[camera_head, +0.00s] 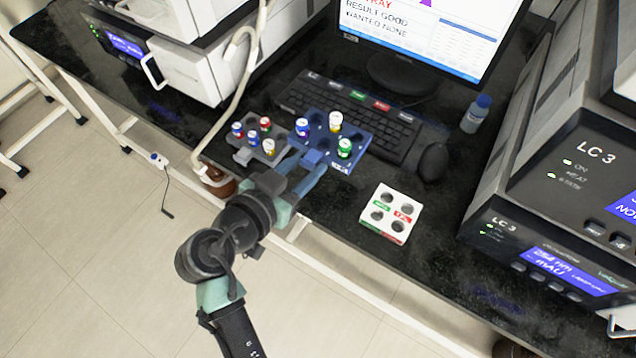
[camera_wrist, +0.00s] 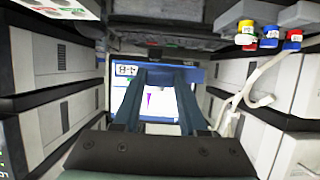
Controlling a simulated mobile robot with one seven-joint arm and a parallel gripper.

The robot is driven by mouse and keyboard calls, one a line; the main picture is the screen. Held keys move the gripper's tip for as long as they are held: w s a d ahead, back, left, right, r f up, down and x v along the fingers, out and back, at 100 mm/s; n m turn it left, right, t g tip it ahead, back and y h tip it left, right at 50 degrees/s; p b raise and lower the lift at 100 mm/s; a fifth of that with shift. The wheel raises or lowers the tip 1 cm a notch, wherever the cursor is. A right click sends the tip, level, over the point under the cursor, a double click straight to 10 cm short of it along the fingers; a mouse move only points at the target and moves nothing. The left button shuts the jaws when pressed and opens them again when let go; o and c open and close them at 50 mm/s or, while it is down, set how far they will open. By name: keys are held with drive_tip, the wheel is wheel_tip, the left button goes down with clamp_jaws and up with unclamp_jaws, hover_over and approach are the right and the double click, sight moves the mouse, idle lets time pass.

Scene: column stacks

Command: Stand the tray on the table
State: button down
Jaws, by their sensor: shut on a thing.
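In the wrist view the gripper fingers (camera_wrist: 155,78) close on the tray's blue edge (camera_wrist: 192,75), beside a small printed label. The tray looks about level in front of the keyboard. The black table (camera_head: 300,205) lies beneath; whether the tray touches it I cannot tell.
A grey rack (camera_head: 241,157) with several vials stands just left of the blue tray. The keyboard (camera_head: 395,133), mouse (camera_head: 433,162) and a bottle (camera_head: 476,113) are behind. Instruments flank both sides.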

sight(307, 199)
wheel_tip(307, 199, down, 9)
drive_tip(key=shift+b, duration=0.5)
drive_tip(key=shift+f, duration=0.2)
drive_tip(key=shift+c, duration=2.3)
unclamp_jaws()
drive_tip(key=shift+r, duration=0.1)
